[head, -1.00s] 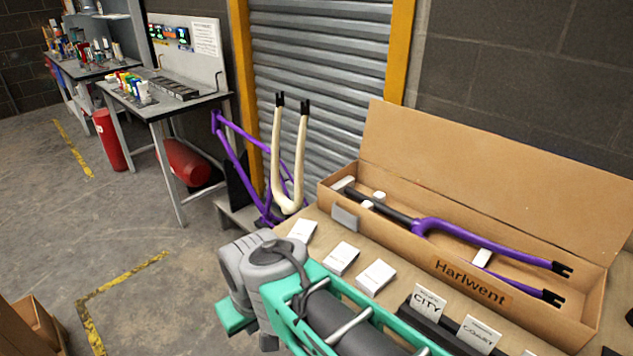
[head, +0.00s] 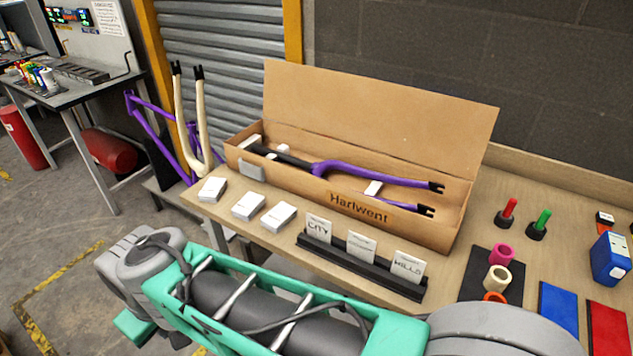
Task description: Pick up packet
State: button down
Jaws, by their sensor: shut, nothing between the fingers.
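Three small white packets lie in a row at the table's left front edge: a left one (head: 212,190), a middle one (head: 249,206) and a right one (head: 279,217). Which packet is meant cannot be told. An open cardboard box (head: 357,208) marked "Harlwent" stands behind them, holding a purple and black fork (head: 370,178) and small white pieces. A grey-white piece (head: 251,170) is at the box's left front. My teal and grey arm crosses the foreground in front of the table; my gripper is not in view.
A black holder (head: 365,267) with upright cards, including "CITY" and "HILLS", stands right of the packets. Red and green pegs, coloured rings, and blue and red mats (head: 557,309) lie further right. A purple frame and cream fork (head: 190,135) stand left of the table.

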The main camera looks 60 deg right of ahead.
aim_at(251, 203)
jog(key=z, duration=0.05)
jog(key=i, duration=0.55)
jog(key=z, duration=2.5)
